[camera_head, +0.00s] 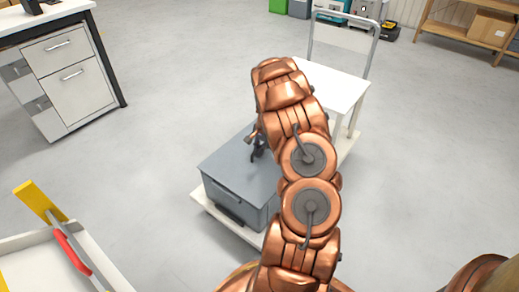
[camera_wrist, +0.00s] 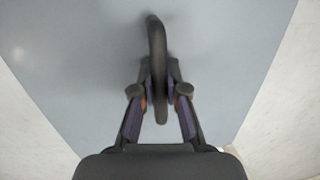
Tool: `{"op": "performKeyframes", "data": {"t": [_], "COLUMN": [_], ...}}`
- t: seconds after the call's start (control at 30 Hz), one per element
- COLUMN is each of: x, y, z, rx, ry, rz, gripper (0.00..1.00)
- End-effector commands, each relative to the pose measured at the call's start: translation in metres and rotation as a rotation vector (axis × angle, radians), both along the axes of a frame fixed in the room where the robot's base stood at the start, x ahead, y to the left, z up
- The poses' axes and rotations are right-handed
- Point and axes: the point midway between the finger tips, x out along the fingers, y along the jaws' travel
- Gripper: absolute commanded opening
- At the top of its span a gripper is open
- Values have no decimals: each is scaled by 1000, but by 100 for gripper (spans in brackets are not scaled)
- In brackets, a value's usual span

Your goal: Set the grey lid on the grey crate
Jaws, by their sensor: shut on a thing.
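The grey crate (camera_head: 235,206) stands on a low white platform cart, with a dark handle on its front face. The flat grey lid (camera_head: 224,163) lies over the crate's top, roughly lined up with its walls; I cannot tell whether it rests fully on the rim. In the wrist view the lid (camera_wrist: 80,60) fills most of the picture. My gripper (camera_wrist: 160,92) is shut on the lid's dark looped handle (camera_wrist: 155,38). In the head view my gripper (camera_head: 257,153) is above the lid, partly hidden by my copper arm, which also covers the crate's right side.
The white cart (camera_head: 231,226) has an upright push handle (camera_head: 343,22) and a white raised top (camera_head: 333,84) behind the crate. A drawer cabinet (camera_head: 66,76) stands upper left. A white tray with tools (camera_head: 98,256) is lower left.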

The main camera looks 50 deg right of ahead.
Motion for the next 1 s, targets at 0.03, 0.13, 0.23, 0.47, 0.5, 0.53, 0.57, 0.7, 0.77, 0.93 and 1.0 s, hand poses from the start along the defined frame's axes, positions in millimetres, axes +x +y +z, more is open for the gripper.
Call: {"op": "performKeyframes", "data": {"t": [0.03,0.13,0.23,0.47,0.5,0.53,0.57,0.7,0.77,0.93,1.0], "x": [0,0,0,0,0,0,0,1,0,0,0], "y": [0,0,0,0,0,0,0,0,0,0,0], "z": [0,0,-1,-4,-5,-5,-6,-8,-9,-12,-12], "rx": [0,0,0,0,0,0,0,1,1,1,1], "ry": [-1,0,0,-1,-1,-1,-1,-1,-1,-1,0], "rz": [0,0,0,0,0,0,0,0,-1,-1,0], "gripper": [0,0,0,0,0,0,0,0,0,0,0]}}
